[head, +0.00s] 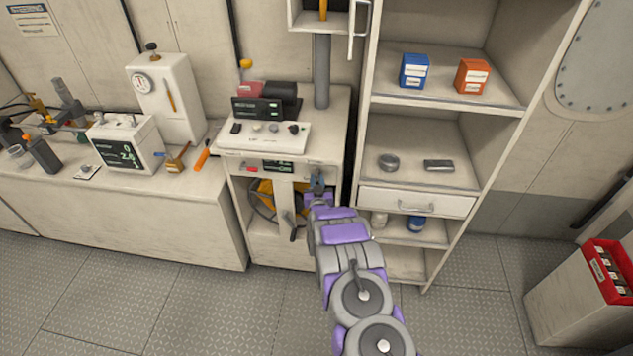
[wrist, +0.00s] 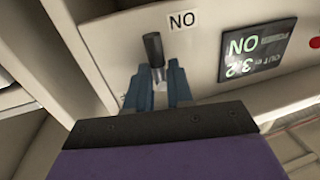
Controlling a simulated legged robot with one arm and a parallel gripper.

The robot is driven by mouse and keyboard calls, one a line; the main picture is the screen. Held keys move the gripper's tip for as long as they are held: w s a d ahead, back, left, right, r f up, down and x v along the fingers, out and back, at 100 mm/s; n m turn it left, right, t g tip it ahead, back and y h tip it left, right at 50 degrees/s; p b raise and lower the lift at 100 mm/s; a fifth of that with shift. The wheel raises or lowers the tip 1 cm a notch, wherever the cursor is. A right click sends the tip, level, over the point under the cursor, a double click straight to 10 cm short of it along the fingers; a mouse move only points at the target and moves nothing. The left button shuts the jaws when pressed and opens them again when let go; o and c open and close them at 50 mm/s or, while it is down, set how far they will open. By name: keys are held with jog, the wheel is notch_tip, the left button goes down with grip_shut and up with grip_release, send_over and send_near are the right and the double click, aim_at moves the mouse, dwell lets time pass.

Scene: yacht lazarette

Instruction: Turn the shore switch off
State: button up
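The shore switch shows in the wrist view as a dark lever (wrist: 153,47) on a pale panel, below a label that reads ON upside down. In the wrist view my gripper (wrist: 160,72) has its two blue-grey fingers on either side of the lever, only a narrow gap apart. I cannot tell whether they touch it. A dark display (wrist: 257,50) beside it reads ON and a 3.2 figure, upside down. In the head view my gripper (head: 319,183) is at the cabinet front and hides the lever; the display (head: 278,166) shows just left of it.
A shelf unit with a drawer (head: 415,203) stands close on the right. A workbench (head: 200,205) is on the left. The floor in front is clear.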

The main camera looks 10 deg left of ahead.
grip_shut()
jog(key=shift+r+n+p, duration=0.15)
jog(key=shift+n+p, duration=0.25)
jog(key=shift+p, duration=0.4)
jog(key=n+p, duration=0.2)
jog(key=shift+r+n+g, duration=0.2)
jog(key=shift+n+g, duration=0.1)
jog(key=n+p, duration=0.3)
jog(key=shift+s+d+g, duration=0.1)
jog(key=shift+g, duration=0.3)
jog(key=shift+d+r+n+g+h+p, duration=0.15)
jog(key=shift+n+h+p, duration=0.4)
jog(key=shift+n, duration=1)
jog(key=shift+a+n+g+h+p, duration=0.1)
jog(key=shift+n+h+p, duration=0.45)
jog(key=shift+n, duration=1.05)
jog(key=shift+d+r+n+g+h+p, duration=0.15)
jog(key=shift+n+h+p, duration=0.4)
jog(key=shift+n, duration=1)
jog(key=shift+s+a+f, duration=0.1)
jog(key=shift+f, duration=0.05)
